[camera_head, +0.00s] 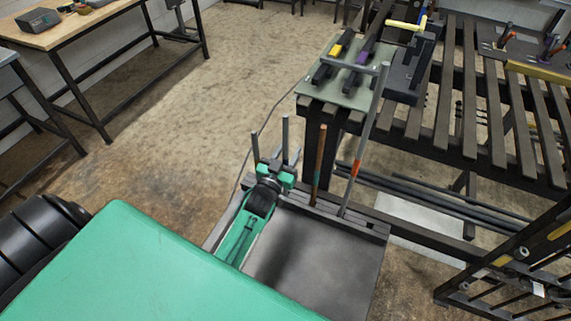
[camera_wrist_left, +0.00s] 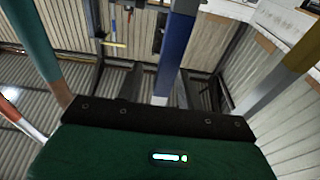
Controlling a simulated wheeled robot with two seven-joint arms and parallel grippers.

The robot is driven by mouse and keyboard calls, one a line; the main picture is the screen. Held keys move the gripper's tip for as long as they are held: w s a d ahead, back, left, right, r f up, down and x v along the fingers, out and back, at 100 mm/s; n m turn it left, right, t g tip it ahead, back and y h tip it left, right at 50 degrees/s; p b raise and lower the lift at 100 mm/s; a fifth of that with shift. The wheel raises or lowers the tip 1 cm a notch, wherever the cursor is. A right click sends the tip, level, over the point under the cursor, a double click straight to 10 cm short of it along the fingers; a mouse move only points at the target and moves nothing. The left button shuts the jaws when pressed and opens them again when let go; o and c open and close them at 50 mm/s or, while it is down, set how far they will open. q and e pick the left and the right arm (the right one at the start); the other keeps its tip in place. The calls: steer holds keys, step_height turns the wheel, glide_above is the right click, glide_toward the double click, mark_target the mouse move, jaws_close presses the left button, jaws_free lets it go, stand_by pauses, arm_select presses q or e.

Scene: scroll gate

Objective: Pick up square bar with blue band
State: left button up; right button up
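The bar with the blue band (camera_wrist_left: 175,45) stands upright in the middle of the left wrist view, straight beyond my gripper's black front plate. Its lower part below the band is silver. My left gripper (camera_head: 276,160) is low at the rack (camera_head: 370,228) in the head view, among grey upright posts. I cannot tell which post there is the blue-banded bar. The fingertips are hidden or too small, so I cannot tell their opening or whether they touch the bar. My right gripper is not in view.
The wrist view shows a teal bar (camera_wrist_left: 35,40) left and a yellow-banded bar (camera_wrist_left: 302,52) right. A slatted bench (camera_head: 440,142) stands behind.

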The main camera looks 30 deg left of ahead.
arm_select(q)
jaws_close()
steer(key=shift+r, duration=0.1)
